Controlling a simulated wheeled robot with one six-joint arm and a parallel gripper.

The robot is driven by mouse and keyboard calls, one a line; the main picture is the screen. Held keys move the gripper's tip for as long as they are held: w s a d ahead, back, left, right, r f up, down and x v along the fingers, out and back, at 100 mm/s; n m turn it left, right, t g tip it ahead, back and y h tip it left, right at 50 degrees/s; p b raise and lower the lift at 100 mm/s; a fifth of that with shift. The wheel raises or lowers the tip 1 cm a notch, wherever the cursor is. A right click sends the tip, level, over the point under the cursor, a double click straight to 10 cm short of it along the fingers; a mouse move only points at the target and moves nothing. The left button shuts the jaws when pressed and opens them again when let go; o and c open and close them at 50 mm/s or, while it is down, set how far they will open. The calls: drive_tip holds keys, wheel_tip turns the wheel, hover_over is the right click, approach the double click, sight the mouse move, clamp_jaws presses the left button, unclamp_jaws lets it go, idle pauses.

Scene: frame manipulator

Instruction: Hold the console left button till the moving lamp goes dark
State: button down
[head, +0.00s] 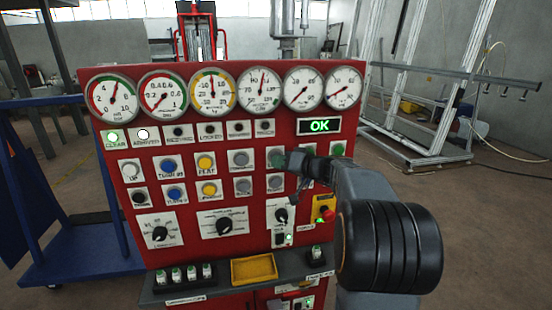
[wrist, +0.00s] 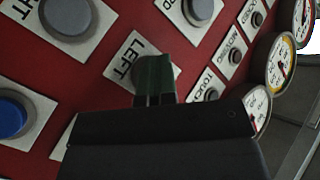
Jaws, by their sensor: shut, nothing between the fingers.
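The red console (head: 205,125) fills the middle of the head view. My gripper (head: 290,160) is shut and empty, its tips at the left button (head: 276,158). In the wrist view, my fingertips (wrist: 153,82) stand over the plate marked LEFT (wrist: 125,68) and mostly hide its button. They look in contact, but how far the button is pressed cannot be told. The moving lamp (head: 178,132) in the upper lamp row looks dark. The clear lamp (head: 113,136) glows green and the arrived lamp (head: 143,133) glows white.
Other buttons lie close by: a grey one marked RIGHT (wrist: 68,14) and a blue one (wrist: 12,116). Gauges (head: 211,90) line the console top. A green OK display (head: 319,125) is lit. A red emergency stop (head: 327,214) sits below my arm. A shelf holds a yellow tray (head: 254,282).

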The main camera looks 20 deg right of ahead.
drive_tip(key=shift+s+f, duration=0.1)
drive_tip(key=shift+s+a+b, duration=0.15)
drive_tip(key=shift+s+b, duration=0.5)
drive_tip(key=shift+b, duration=0.35)
drive_tip(key=shift+s, duration=0.15)
drive_tip(key=shift+s+a+b, duration=0.25)
drive_tip(key=shift+s+b, duration=0.8)
drive_tip(key=shift+s, duration=0.15)
drive_tip(key=shift+s+a+b, duration=0.25)
drive_tip(key=shift+s+b, duration=0.75)
drive_tip(key=shift+s, duration=0.15)
